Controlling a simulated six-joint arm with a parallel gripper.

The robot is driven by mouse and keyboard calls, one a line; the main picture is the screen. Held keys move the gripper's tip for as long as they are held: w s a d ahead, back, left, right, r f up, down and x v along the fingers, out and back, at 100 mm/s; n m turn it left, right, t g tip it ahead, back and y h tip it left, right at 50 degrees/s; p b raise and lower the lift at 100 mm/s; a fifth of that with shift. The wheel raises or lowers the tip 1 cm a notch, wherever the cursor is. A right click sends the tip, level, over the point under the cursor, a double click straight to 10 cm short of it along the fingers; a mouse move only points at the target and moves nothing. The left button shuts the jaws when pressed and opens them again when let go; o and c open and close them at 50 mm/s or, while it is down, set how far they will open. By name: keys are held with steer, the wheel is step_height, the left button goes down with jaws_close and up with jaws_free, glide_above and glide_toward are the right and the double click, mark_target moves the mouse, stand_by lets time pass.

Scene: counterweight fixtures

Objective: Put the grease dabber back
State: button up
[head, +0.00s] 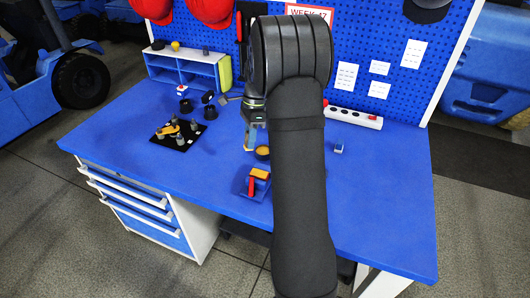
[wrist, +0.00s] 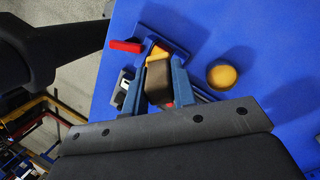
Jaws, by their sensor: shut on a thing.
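My gripper (wrist: 163,78) is shut on a dark brown block (wrist: 158,84), which I take to be the grease dabber. A yellow part (wrist: 157,52) shows just beyond the block; I cannot tell whether they are joined. In the head view my gripper (head: 250,142) points down over the table, and my arm partly hides it. A small blue fixture with a red piece (head: 260,174) stands in front of it; the red piece (wrist: 125,46) also shows in the wrist view. A round yellow-topped thing (head: 263,152) is close by, right of the jaws in the wrist view (wrist: 222,76).
A black board (head: 180,135) with several small parts lies to the left. A blue shelf (head: 186,69) stands behind it, and a white power strip (head: 354,117) lies at the back right. The blue table (head: 385,200) is mostly clear on the right.

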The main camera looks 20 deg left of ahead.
steer(key=w+d+f+m+t, duration=0.1)
steer(key=w+f+m+t, duration=0.2)
steer(key=w+m, duration=1.15)
steer(key=w+f+n, duration=0.2)
steer(key=f, duration=0.1)
steer(key=w+f+n, duration=0.2)
steer(key=f, duration=0.1)
steer(key=w+f+n, duration=0.2)
steer(key=f, duration=0.1)
steer(key=shift+w+d+f+t, duration=0.1)
steer(key=shift+w+f+t, duration=0.2)
steer(key=shift+f, duration=0.1)
steer(key=shift+f, duration=0.1)
steer(key=o, duration=1)
step_height(320, 180, up, 12)
steer(key=shift+r, duration=0.15)
